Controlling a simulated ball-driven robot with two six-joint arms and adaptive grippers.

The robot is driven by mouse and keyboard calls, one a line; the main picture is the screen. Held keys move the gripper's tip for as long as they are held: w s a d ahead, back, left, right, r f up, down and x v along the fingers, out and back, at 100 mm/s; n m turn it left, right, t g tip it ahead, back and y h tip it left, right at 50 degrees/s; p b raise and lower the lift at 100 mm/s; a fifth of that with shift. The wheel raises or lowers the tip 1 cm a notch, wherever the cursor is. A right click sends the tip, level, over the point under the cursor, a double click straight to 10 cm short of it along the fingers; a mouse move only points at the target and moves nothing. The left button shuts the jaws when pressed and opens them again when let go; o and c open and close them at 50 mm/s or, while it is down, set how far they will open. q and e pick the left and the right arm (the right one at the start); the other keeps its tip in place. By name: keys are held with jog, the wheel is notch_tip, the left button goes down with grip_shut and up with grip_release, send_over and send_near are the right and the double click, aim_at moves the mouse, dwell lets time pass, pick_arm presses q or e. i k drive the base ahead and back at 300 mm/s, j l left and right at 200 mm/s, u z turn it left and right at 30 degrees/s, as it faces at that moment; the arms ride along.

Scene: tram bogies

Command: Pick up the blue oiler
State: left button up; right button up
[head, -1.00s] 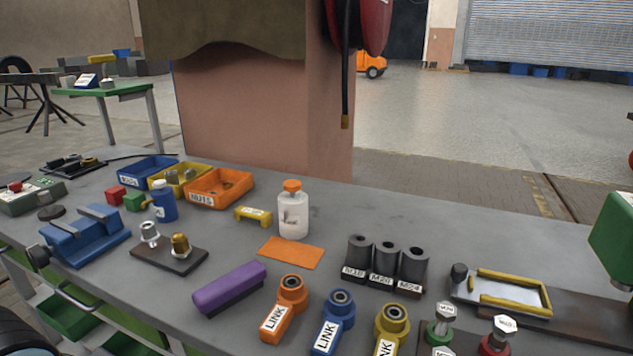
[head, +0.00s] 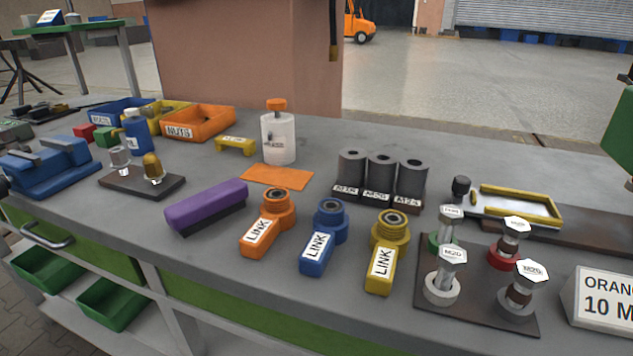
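The blue oiler (head: 138,134) is a small blue bottle with a pale cap. It stands upright on the grey workbench (head: 370,318) at the left, in front of the yellow and orange bins. Neither of my grippers shows in the head view.
The orange NUTS bin (head: 205,128) and yellow bin (head: 165,128) stand behind the oiler. A green block (head: 104,137) is left of it. A dark plate with two fittings (head: 140,184) and a blue vise (head: 45,165) lie nearer. A purple block (head: 207,204) is right.

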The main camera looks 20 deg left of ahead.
aim_at(137, 133)
jog(key=u, duration=1.4)
jog(key=i+j, duration=0.15)
jog(key=j, duration=0.15)
jog(key=i+j+z, duration=0.15)
jog(key=j, duration=0.2)
jog(key=i+j, duration=0.15)
jog(key=j, duration=0.15)
jog(key=i+j+z, duration=0.1)
jog(key=j, duration=0.25)
jog(key=i+j, duration=0.2)
jog(key=j, duration=0.15)
jog(key=l+z, duration=0.05)
